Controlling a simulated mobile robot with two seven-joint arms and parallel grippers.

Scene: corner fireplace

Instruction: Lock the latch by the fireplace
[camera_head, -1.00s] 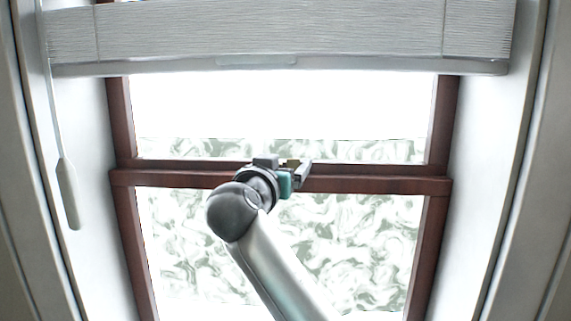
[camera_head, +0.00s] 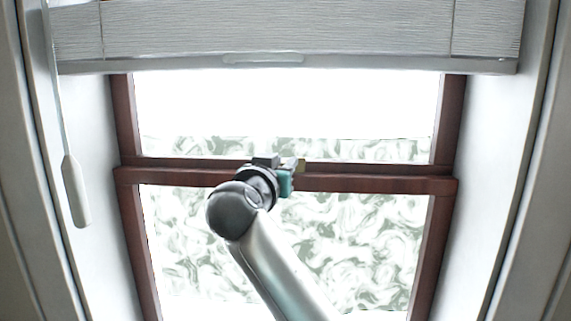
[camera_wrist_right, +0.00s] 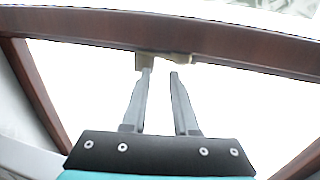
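The latch is a small brass-coloured piece on the dark wooden middle rail of the window. In the right wrist view the latch (camera_wrist_right: 165,58) sits on the rail, just beyond my fingertips. In the head view only a bit of the latch (camera_head: 301,165) shows, beside my gripper. My right gripper (camera_head: 279,163) is at the rail, its arm rising from below. In the wrist view its two fingers (camera_wrist_right: 161,72) stand apart with a gap between them. The left fingertip overlaps the latch's left end; I cannot tell whether it touches. My left gripper is not in view.
The window's middle rail (camera_head: 380,184) runs across, with patterned panes above and below. A grey blind (camera_head: 280,30) hangs at the top. A blind cord with a pull (camera_head: 75,190) hangs at the left. White side walls of the recess flank the window.

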